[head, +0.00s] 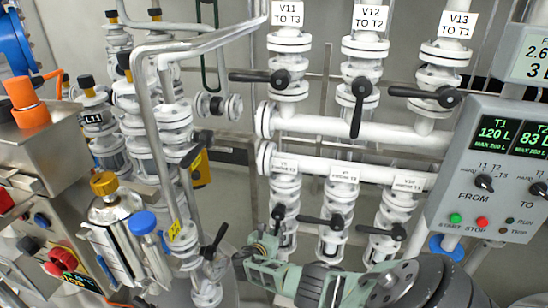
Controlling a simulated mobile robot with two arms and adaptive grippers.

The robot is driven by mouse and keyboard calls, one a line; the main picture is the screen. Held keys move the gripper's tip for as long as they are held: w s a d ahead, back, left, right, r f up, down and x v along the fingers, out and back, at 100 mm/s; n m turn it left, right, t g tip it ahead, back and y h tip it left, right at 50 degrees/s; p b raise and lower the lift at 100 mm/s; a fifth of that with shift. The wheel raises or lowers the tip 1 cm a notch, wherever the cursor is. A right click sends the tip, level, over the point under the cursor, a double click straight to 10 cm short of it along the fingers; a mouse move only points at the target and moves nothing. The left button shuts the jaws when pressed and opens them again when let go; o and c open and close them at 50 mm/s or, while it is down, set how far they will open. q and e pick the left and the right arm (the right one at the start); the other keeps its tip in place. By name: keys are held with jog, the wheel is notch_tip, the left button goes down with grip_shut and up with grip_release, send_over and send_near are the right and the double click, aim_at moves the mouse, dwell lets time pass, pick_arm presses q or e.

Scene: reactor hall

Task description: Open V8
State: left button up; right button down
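No label clearly reads V8. Three valves hang below the lower white pipe, with tags too small to read surely. The left one's tag (284,165) is on the pipe, and its black handle (278,213) appears to point down, its end close to my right gripper. The middle valve's handle (318,220) and the right valve's handle (376,230) point left. My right gripper (257,246), green and dark, comes in from the lower right, just below the left valve's handle. I cannot tell whether it touches the handle or how far its fingers are apart. My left gripper is out of view.
Upper valves V11 (287,77), V12 (361,83) and V13 (436,78) stand above. A control panel (500,170) is at the right. Pipework, a metal canister (128,240) and a small valve with a black lever (214,242) crowd the left.

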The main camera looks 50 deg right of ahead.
jog(key=shift+s+f, duration=0.25)
jog(key=shift+s, duration=0.15)
jog(key=c, duration=1.8)
grip_release()
jog(key=shift+r, duration=0.1)
jog(key=shift+o, duration=0.8)
jog(key=shift+w+d+r, duration=0.1)
jog(key=shift+w, duration=0.1)
jog(key=v, duration=1.2)
